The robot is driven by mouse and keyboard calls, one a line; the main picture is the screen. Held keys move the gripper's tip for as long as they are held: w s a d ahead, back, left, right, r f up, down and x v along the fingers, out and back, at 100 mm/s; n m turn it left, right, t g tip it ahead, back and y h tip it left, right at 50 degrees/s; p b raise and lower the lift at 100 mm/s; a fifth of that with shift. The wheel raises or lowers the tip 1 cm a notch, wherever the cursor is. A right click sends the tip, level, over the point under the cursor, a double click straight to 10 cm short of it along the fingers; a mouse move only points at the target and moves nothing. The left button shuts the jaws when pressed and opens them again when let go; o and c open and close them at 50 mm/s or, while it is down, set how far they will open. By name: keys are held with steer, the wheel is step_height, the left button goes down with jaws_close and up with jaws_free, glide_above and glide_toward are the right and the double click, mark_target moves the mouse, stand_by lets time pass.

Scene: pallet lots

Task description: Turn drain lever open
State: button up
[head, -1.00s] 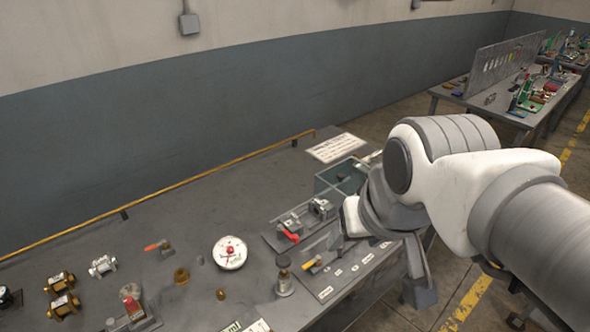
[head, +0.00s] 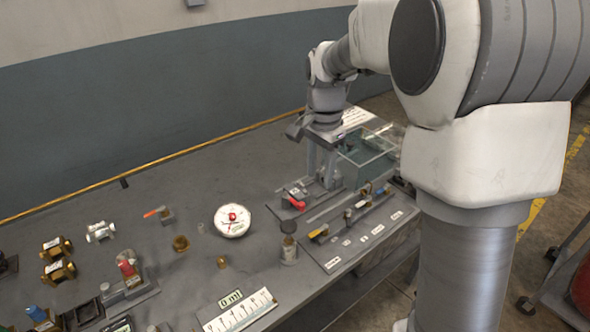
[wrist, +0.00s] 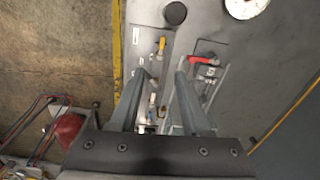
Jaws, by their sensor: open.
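A red lever (head: 296,204) sits on a small valve block near the right end of the bench; it also shows in the wrist view (wrist: 200,60). A yellow lever (head: 319,231) stands in front of it on a labelled panel, and shows in the wrist view (wrist: 162,45). Neither label is legible, so I cannot tell which is the drain lever. My gripper (head: 322,182) points down, open, just behind and right of the red lever. In the wrist view, my gripper (wrist: 164,70) is empty, its fingertips apart between the two levers. Contact is not visible.
A clear box (head: 370,150) stands behind and right of my gripper. An orange-handled valve (head: 160,213) and brass fittings (head: 57,248) lie farther left.

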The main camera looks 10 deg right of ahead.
mark_target(314, 233)
steer(key=shift+m, duration=0.4)
steer(key=f, duration=0.6)
steer(key=w+f, duration=0.1)
steer(key=f, duration=0.6)
steer(key=f+b, duration=0.1)
steer(key=f, duration=0.5)
steer(key=shift+w+f, duration=0.2)
steer(key=shift+f, duration=0.15)
jaws_close()
